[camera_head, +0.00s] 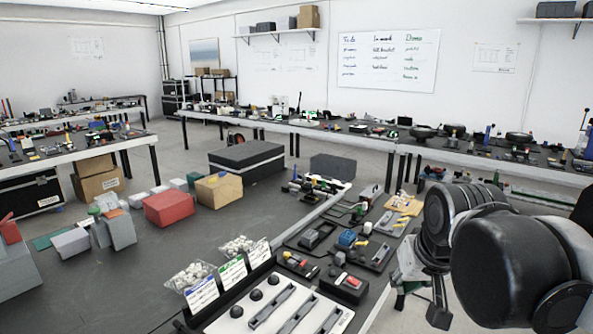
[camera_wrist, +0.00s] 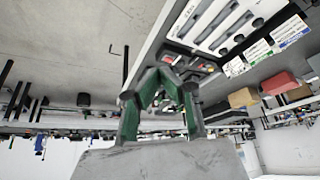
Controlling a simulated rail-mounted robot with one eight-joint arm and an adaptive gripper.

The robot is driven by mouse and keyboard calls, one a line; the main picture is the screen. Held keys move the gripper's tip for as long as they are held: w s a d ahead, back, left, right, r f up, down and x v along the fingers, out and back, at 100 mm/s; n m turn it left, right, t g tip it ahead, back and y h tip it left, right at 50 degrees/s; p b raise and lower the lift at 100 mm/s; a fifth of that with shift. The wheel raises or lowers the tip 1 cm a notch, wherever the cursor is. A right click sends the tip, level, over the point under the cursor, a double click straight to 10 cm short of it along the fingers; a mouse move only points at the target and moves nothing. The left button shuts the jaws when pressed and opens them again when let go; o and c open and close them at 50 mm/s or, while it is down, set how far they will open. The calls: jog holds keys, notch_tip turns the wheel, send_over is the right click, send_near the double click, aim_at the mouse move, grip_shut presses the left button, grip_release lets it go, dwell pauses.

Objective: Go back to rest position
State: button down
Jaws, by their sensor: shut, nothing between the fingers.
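My gripper (camera_wrist: 164,80) shows in the wrist view with its green fingers drawn together and nothing held between them. In the head view my arm fills the right side, and my gripper (camera_head: 438,300) hangs at its lower left, partly hidden by my arm links. It is beyond the right edge of the dark workbench (camera_head: 140,265), apart from the things on it. The wrist view is turned over, with the floor at the top.
A white panel with slots (camera_head: 290,306), label cards (camera_head: 232,272) and bags of small white parts (camera_head: 190,277) are at the bench's front. Red (camera_head: 168,208) and tan (camera_head: 219,189) boxes stand farther left. Cluttered tables (camera_head: 330,127) line the back. Floor shows between them.

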jog(key=s+f+t, duration=0.1)
jog(key=s+f, duration=0.3)
jog(key=s, duration=0.5)
jog(key=shift+s+t, duration=0.3)
jog(key=shift+s, duration=0.05)
dwell(1.1)
